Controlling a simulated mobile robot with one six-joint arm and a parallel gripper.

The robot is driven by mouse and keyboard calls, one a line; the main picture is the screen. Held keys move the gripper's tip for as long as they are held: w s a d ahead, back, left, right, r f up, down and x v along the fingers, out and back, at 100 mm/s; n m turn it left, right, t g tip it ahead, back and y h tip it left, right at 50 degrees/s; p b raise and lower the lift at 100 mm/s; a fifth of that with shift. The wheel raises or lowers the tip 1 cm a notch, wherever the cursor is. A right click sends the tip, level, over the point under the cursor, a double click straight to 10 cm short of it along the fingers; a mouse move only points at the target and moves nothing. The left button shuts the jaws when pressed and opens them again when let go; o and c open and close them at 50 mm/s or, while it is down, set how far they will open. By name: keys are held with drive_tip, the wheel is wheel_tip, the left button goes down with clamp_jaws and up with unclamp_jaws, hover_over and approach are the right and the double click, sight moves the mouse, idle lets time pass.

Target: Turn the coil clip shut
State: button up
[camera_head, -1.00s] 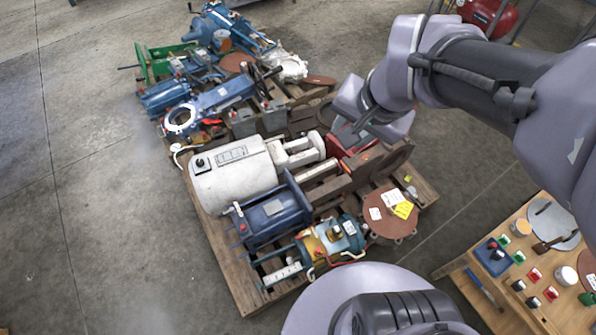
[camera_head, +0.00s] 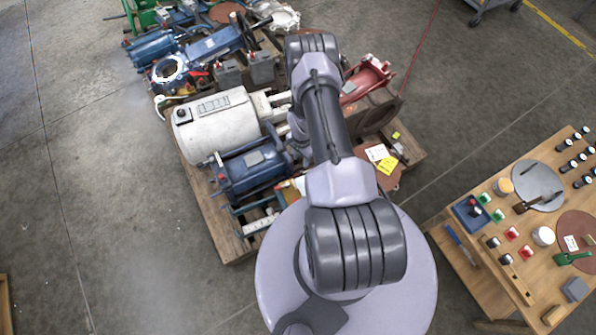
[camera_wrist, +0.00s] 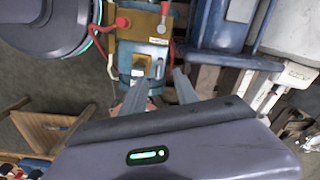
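My gripper (camera_wrist: 162,76) shows in the wrist view with its two fingers apart and nothing between them. Its tips are over a teal and tan device (camera_wrist: 139,48), beside a small yellow and black part (camera_wrist: 141,63) on it. In the head view my arm hides the gripper and most of this device.
A blue motor (camera_head: 250,168) and a white cylinder (camera_head: 215,125) lie beside the device on the wooden pallet (camera_head: 217,226). A red machine (camera_head: 368,78) stands behind my arm. A wooden table (camera_head: 470,205) with small parts is at right. The floor at left is clear.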

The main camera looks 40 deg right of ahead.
sight(301, 172)
wheel_tip(301, 172, down, 11)
drive_tip(key=b, duration=0.4)
drive_tip(key=shift+r, duration=0.1)
clamp_jaws()
